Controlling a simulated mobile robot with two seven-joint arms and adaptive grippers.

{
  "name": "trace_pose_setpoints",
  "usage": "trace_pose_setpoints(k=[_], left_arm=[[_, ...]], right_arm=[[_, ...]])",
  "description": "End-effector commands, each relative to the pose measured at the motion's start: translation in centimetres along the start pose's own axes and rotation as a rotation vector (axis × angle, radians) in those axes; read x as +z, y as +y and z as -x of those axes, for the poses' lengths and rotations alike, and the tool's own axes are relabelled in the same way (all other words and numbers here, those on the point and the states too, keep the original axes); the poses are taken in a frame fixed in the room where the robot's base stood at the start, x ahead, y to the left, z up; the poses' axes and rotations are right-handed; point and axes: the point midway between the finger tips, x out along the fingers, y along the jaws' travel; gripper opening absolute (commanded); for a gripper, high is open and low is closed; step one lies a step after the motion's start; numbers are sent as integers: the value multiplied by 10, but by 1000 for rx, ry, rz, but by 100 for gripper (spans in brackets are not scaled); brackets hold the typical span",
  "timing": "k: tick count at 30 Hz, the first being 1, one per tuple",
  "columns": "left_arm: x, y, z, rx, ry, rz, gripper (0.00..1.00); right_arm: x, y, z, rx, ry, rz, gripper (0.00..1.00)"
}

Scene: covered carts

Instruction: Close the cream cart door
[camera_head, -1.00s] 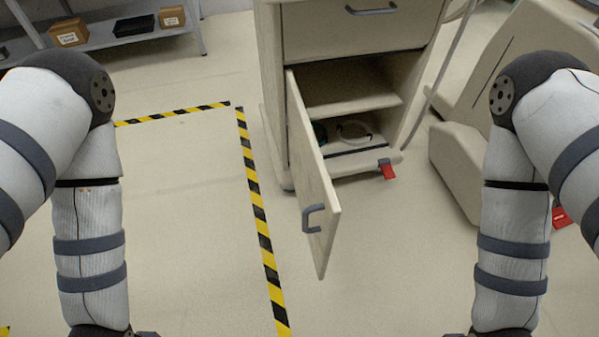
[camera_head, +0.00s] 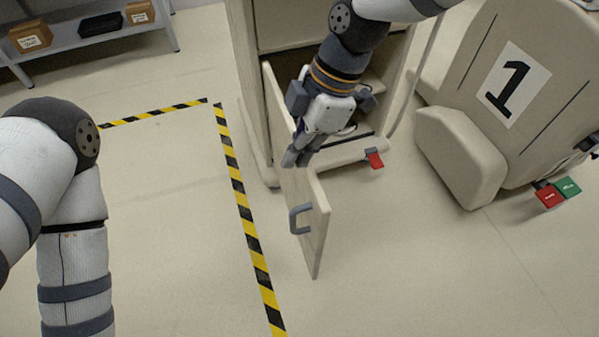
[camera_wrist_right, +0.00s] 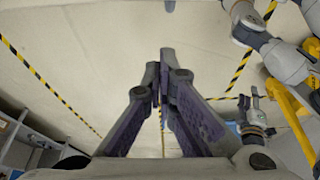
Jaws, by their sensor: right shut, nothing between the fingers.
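The cream cart (camera_head: 285,38) stands at the upper middle of the head view. Its cream door (camera_head: 312,245) stands swung open toward me, with a grey handle (camera_head: 299,218) on its outer face. My right gripper (camera_head: 293,158) is shut and empty. It reaches in from the upper right, in front of the cart's opening, with its fingers over the door's upper edge in the picture. I cannot tell whether they touch the door. In the right wrist view the closed fingers (camera_wrist_right: 167,55) point over pale floor. My left gripper is outside the head view.
A cream machine marked 1 (camera_head: 480,110) stands to the right, with red and green tags. A red tag (camera_head: 374,159) sits at the cart's base. Yellow-black floor tape (camera_head: 240,195) runs left of the door. A grey shelf (camera_head: 95,42) with boxes is at upper left.

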Motion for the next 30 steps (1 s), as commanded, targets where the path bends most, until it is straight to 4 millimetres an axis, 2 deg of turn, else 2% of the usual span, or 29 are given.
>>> trace_pose_setpoints(k=[2, 5, 16, 18, 21, 30], left_arm=[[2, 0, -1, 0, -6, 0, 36], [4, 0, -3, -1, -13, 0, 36], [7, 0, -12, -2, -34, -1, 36], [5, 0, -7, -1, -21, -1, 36], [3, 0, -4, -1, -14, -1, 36], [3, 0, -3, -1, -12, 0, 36]], right_arm=[[-1, 0, -4, -5, -3, 18, 0], [-1, -1, -22, -8, -3, 16, 0], [0, -2, -103, -9, -2, 12, 0], [14, 0, -91, 0, -3, 8, 0], [26, 0, -86, 1, -3, 10, 0], [38, -1, -84, -3, -3, 11, 0]])
